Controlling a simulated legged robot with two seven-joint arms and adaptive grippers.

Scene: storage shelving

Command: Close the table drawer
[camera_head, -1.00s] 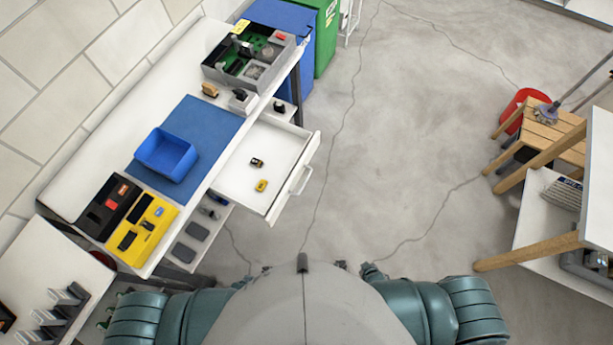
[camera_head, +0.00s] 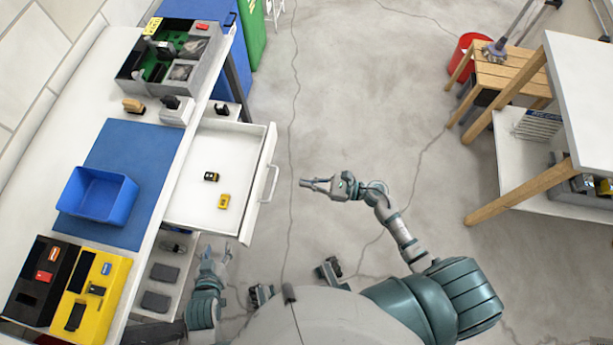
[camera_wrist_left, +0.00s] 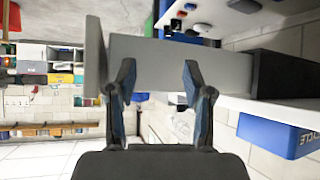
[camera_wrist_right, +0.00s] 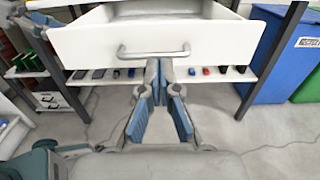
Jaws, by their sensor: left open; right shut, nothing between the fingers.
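The white table drawer (camera_head: 188,190) is pulled out from the white table (camera_head: 85,85). Its front panel (camera_wrist_right: 220,42) and metal handle (camera_head: 272,184) face the open floor. Two small objects, one dark and one yellow, lie inside. My right gripper (camera_head: 305,184) is shut and empty, in front of the handle with a gap in the head view. In the right wrist view its fingertips (camera_wrist_right: 158,68) appear just below the handle. My left gripper (camera_head: 217,258) is open beside the drawer's near side; in the left wrist view its fingers (camera_wrist_left: 157,78) stand apart before the grey drawer side (camera_wrist_left: 180,58).
A blue bin (camera_head: 97,194), a yellow case (camera_head: 92,290) and a grey tray (camera_head: 200,75) stand on the table. A lower shelf (camera_head: 165,270) holds small items under the drawer. Wooden furniture (camera_head: 520,195) stands at the right.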

